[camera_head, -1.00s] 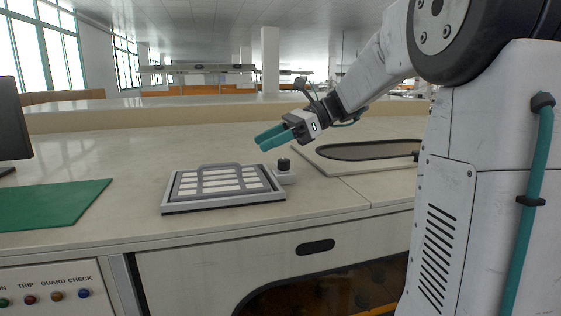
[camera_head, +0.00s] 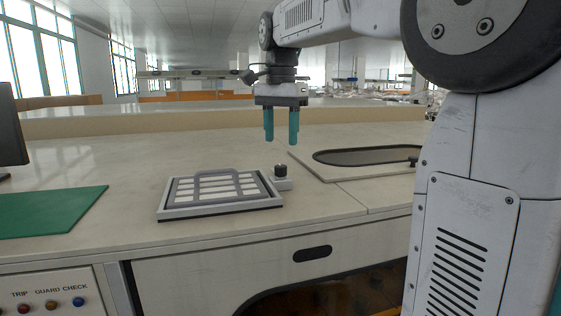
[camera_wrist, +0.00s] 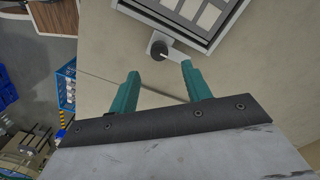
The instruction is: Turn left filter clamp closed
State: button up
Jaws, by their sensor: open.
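The filter (camera_head: 215,188), a grey frame with pale rectangular panels, lies flat on the counter in the head view. A dark round clamp knob (camera_head: 281,170) stands on a small light block at its right edge. The knob also shows in the wrist view (camera_wrist: 159,50), with a pale mark on its top. My gripper (camera_head: 282,138) points down above the knob, its teal fingers apart with nothing between them. In the wrist view, the knob lies beyond the open fingertips, roughly between them and apart from them.
A green mat (camera_head: 50,211) lies on the counter at left. A panel with a dark oval opening (camera_head: 365,156) is at right. A row of coloured buttons (camera_head: 52,304) is on the front at lower left. The counter behind the filter is clear.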

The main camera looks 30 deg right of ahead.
aim_at(281, 165)
notch_tip(281, 165, down, 7)
jog(key=shift+f, duration=0.1)
dwell(0.3)
jog(key=c, duration=1)
